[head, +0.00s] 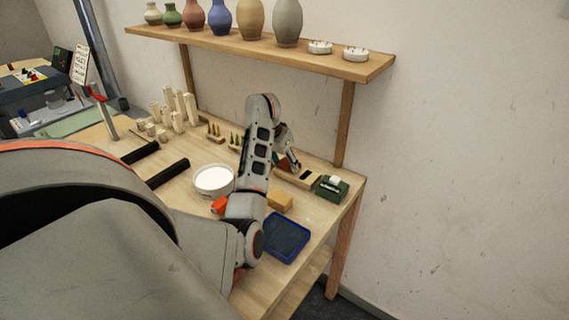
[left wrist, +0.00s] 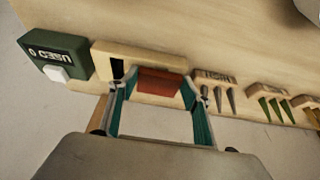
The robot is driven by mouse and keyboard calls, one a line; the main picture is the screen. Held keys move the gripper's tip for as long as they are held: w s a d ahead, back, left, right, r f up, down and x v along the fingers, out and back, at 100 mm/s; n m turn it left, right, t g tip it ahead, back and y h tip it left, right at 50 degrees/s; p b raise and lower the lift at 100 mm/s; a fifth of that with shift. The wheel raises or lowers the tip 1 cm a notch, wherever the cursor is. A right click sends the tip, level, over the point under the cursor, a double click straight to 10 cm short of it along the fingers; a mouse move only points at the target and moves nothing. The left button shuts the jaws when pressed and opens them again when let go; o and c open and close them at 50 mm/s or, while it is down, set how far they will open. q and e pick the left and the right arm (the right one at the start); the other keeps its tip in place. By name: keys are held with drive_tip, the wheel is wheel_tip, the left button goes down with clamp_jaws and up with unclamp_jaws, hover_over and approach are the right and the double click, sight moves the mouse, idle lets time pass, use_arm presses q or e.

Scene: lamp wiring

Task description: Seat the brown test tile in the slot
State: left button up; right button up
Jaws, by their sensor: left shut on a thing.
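The brown test tile (left wrist: 160,83) is reddish brown and sits between the fingertips of my left gripper (left wrist: 158,90) in the left wrist view. The gripper is shut on it. The tile overlaps the pale wooden block (left wrist: 140,58), to the right of the block's dark slot (left wrist: 117,68). I cannot tell whether tile and block touch. In the head view my left gripper (head: 290,165) is at the back of the bench, just left of the block (head: 292,177). The tile is not clear there. My right gripper is not in view.
A white tub (head: 214,180), a yellow block (head: 279,200) and a blue tray (head: 286,237) are nearer me. A shelf of vases (head: 345,68) hangs above.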

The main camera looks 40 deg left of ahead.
use_arm(q)
drive_tip(key=o, duration=1.2)
drive_tip(key=shift+c, duration=0.2)
drive_tip(key=shift+r+p, duration=0.25)
drive_tip(key=shift+p, duration=0.15)
drive_tip(key=v, duration=1.1)
drive_tip(key=shift+s+r, duration=0.15)
drive_tip(key=shift+r, duration=0.2)
drive_tip(key=shift+d, duration=0.15)
